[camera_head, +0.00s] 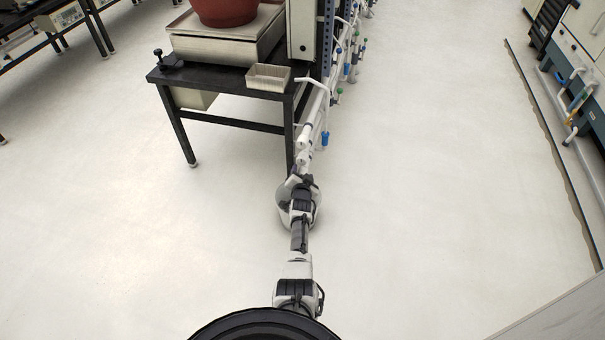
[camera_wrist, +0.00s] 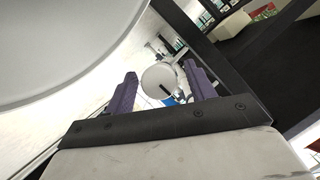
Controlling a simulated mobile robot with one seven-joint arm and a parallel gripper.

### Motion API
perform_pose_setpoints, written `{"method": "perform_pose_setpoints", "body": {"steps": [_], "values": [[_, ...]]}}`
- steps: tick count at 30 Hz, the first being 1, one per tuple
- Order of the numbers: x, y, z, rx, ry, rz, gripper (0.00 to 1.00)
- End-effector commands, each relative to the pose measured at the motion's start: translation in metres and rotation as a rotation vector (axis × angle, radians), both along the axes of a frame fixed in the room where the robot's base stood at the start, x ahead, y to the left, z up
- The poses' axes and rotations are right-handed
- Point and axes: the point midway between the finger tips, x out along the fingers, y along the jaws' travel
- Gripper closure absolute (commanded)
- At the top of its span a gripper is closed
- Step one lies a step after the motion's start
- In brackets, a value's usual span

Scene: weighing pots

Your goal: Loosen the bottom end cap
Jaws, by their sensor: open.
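The end cap (camera_wrist: 160,80) shows in the wrist view as a pale round disc with a dark mark on its face. It appears between the two dark purple fingers of my gripper (camera_wrist: 160,72). The fingers are apart, with a visible gap on each side of the disc. I cannot tell how far the cap is beyond the fingertips. In the head view, white pipes (camera_head: 314,115) run down beside the bench to where my arm ends. My arm hides the cap and the fingertips there.
A black bench (camera_head: 222,79) stands left of the pipes, holding a scale (camera_head: 205,48) with a red-brown pot (camera_head: 225,10) and a small tray (camera_head: 268,77). The floor (camera_head: 450,200) at right is clear.

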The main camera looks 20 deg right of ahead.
Motion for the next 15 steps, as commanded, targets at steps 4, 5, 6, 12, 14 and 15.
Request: {"method": "perform_pose_setpoints", "body": {"steps": [4, 5, 6, 12, 14, 15], "values": [[0.0001, 0.0000, 0.0003, 0.000, 0.000, 0.000, 0.51], [0.0001, 0.0000, 0.0003, 0.000, 0.000, 0.000, 0.54], [0.0001, -0.0001, 0.0003, 0.000, 0.000, 0.000, 0.60], [0.0001, 0.0000, 0.0004, 0.000, 0.000, 0.000, 0.86], [0.0002, 0.0001, 0.0005, 0.000, 0.000, 0.000, 0.89], [0.0002, 0.0002, 0.0005, -0.001, 0.000, 0.000, 0.89]]}}
